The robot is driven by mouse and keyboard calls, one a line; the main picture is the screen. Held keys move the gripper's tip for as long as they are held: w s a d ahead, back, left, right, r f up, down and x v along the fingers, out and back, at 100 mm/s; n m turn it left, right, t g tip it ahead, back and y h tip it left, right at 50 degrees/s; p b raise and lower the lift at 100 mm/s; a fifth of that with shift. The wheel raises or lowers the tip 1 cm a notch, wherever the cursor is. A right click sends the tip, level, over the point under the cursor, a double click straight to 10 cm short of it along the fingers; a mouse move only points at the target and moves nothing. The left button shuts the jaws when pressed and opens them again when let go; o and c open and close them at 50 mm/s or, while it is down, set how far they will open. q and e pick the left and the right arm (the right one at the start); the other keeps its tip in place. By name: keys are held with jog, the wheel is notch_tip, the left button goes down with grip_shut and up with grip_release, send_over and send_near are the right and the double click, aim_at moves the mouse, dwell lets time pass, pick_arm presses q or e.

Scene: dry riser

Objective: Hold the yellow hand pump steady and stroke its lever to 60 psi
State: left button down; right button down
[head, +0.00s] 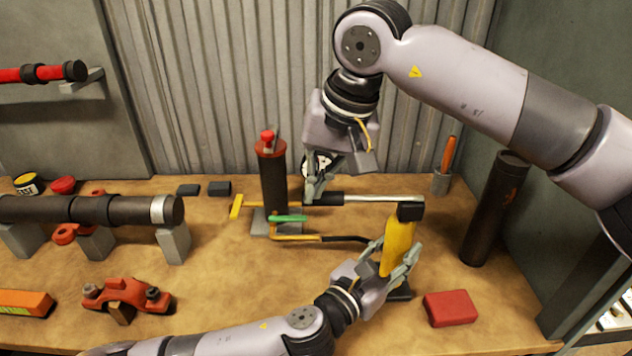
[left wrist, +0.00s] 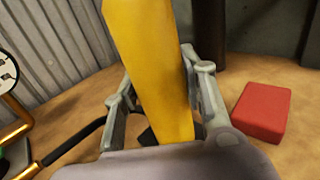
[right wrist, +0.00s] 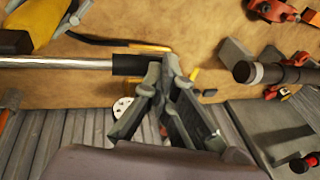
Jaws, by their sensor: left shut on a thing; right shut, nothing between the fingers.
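The yellow hand pump (head: 398,242) stands upright on the bench, and its yellow body fills the middle of the left wrist view (left wrist: 150,65). My left gripper (head: 396,257) is shut around the body, one finger on each side. The pump's silver lever (head: 385,198) extends left, roughly level, from the black head to a black grip (head: 326,198). My right gripper (head: 312,192) is shut and empty at the grip's free end; in the right wrist view its fingertips (right wrist: 165,68) meet beside the grip. I cannot tell whether they touch. The gauge (right wrist: 122,106) is mostly hidden, its reading illegible.
A dark riser cylinder with a red top (head: 272,185) and a green-handled valve (head: 288,218) stand left of the lever. A black hose (head: 345,239) runs to the pump. A red block (head: 450,308) and a dark cylinder (head: 493,210) are at right.

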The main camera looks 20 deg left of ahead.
pick_arm(q)
jog(key=shift+d, duration=0.1)
pick_arm(e)
notch_tip(320, 180, up, 13)
jog(key=s, duration=0.2)
jog(key=shift+s+d, duration=0.2)
jog(key=shift+d, duration=0.05)
pick_arm(q)
jog(key=shift+f, duration=0.1)
pick_arm(e)
jog(key=w+d+r+y, duration=0.1)
jog(key=w+d+r, duration=0.1)
jog(key=d+r, duration=0.3)
jog(key=d, duration=0.3)
jog(key=shift+w+d, duration=0.15)
jog(key=shift+w, duration=0.2)
pick_arm(q)
jog(key=shift+w, duration=0.1)
pick_arm(e)
send_over(340, 196)
notch_tip(340, 196, down, 13)
jog(key=shift+r, duration=0.15)
